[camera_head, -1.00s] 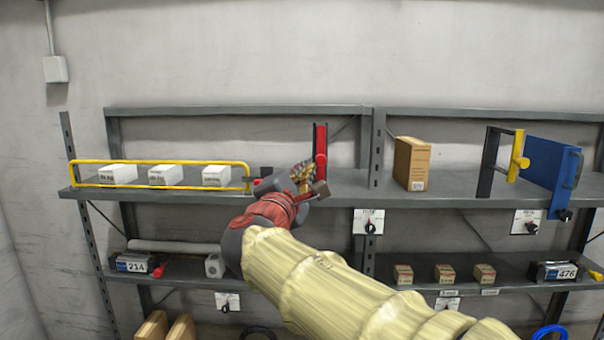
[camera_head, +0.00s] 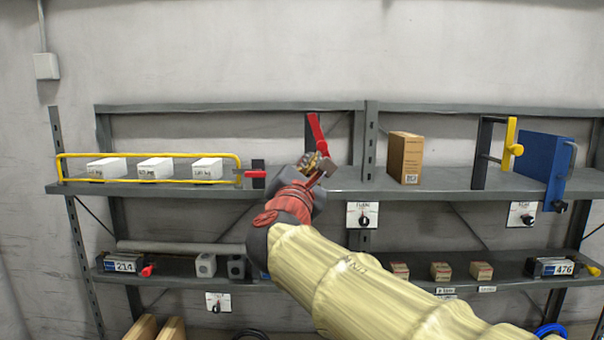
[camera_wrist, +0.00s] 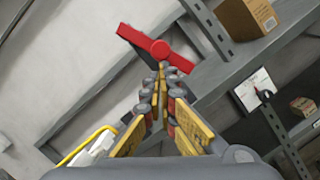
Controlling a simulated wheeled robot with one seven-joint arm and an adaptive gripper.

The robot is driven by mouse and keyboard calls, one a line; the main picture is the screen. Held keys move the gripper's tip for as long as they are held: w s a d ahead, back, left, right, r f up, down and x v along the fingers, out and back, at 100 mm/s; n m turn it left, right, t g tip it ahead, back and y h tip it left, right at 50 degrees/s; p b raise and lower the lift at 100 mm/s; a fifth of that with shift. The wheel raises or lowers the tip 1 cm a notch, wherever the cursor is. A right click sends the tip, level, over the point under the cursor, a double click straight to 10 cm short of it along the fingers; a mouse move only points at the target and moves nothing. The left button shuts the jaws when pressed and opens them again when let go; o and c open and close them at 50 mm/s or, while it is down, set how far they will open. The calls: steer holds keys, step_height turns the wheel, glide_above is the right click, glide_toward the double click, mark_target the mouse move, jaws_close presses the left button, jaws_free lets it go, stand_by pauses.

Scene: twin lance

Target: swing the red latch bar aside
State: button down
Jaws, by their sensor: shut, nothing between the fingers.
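The red latch bar (camera_head: 316,132) stands above the upper shelf in the head view, its top leaning left. It is mounted on a dark post (camera_head: 309,128). My arm hides its lower part there. In the wrist view the red bar (camera_wrist: 137,37) lies aslant around a round red hub (camera_wrist: 160,49). My gripper (camera_head: 319,163) is in front of the bar's lower part. In the wrist view my gripper's fingertips (camera_wrist: 162,72) are together with nothing between them, just below the hub and beside the bar's shorter end. I cannot tell whether they touch it.
A yellow rail (camera_head: 150,155) fronts several white boxes on the left, with a red piece (camera_head: 254,173) at its right end. A cardboard box (camera_head: 405,158) stands right of the central upright. Further right are a yellow bar (camera_head: 510,145) and blue panel (camera_head: 544,165).

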steer(key=d+r+n+y+b, duration=0.3)
steer(key=d+n, duration=0.4)
steer(key=n, duration=0.7)
steer(key=shift+s+d+r+t+y+b, duration=0.15)
steer(key=shift+d+r+t+y+b, duration=0.25)
steer(key=shift+y+b, duration=0.65)
steer(key=shift+f, duration=0.1)
steer(key=s+d+f+b, duration=0.1)
steer(key=s+f+b, duration=0.3)
steer(key=s, duration=0.5)
step_height(320, 180, down, 2)
steer(key=shift+s+f, duration=0.1)
steer(key=shift+s, duration=0.25)
